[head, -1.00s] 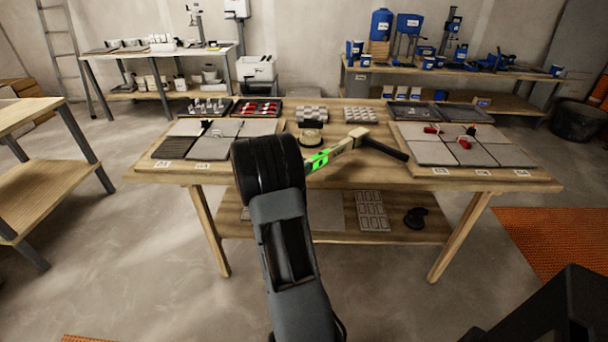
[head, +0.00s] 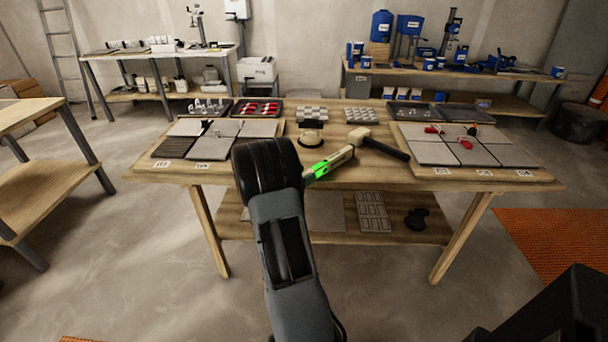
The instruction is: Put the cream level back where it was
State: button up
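The cream level (head: 341,158), with a bright green section (head: 318,169) toward its near end, shows just right of my wrist, over the middle of the worktable. Its near end is hidden behind my arm. My gripper's fingers are hidden behind the black wrist, so I cannot see whether they grip the level. I cannot tell whether the level touches the tabletop. Its far end shows beside the head of a mallet (head: 386,149) with a black handle.
The wooden worktable (head: 340,178) holds grey tile panels at left (head: 213,150) and right (head: 428,152), with trays along the back. Bare wood shows in the table's front middle.

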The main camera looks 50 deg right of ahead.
jog(key=shift+r, duration=0.3)
jog(key=w+a, duration=0.2)
jog(key=a, duration=1)
jog(key=s+a+r+m+t+y, duration=0.1)
jog(key=s+a+m+t+y, duration=0.1)
jog(key=a+m+y, duration=0.3)
jog(key=s+a+r+m+t+y, duration=0.1)
jog(key=s+a+m+y, duration=0.3)
jog(key=a, duration=0.9)
jog(key=s+a+r+m+t+y, duration=0.2)
jog(key=s+a+m+y, duration=0.1)
jog(key=a+m+y, duration=0.4)
jog(key=a+y, duration=0.1)
jog(key=a, duration=0.1)
jog(key=shift+s+a+t+y+p, duration=0.3)
jog(key=shift+a+t+y+p, duration=0.05)
jog(key=shift+t+y+p, duration=0.05)
